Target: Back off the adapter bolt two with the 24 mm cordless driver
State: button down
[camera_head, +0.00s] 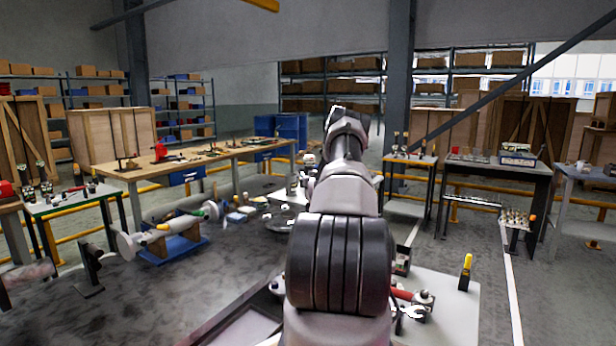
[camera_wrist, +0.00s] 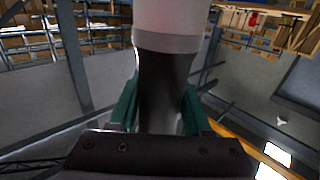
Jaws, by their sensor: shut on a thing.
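My gripper (camera_wrist: 160,112) shows in the wrist view with its green-padded fingers on both sides of a thick dark handle. It is shut on that handle, which belongs to what looks like the cordless driver (camera_wrist: 165,80). A pale, wide body sits above the handle and runs out of the top of the picture. The driver's socket end is not visible and its size cannot be read. In the head view my arm reaches forward and up through the middle, and hides much of what lies beyond. I cannot make out adapter bolt two in either view.
A shaft assembly on a blue stand (camera_head: 172,250) sits on the floor at left. A dark table (camera_head: 497,172) and a small tool stand (camera_head: 410,160) are at right.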

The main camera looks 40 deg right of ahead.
jog(key=shift+f, duration=0.75)
dwell(1.8)
jog(key=shift+s+r, duration=0.1)
dwell(1.4)
jog(key=shift+r, duration=0.1)
jog(key=shift+r, duration=3)
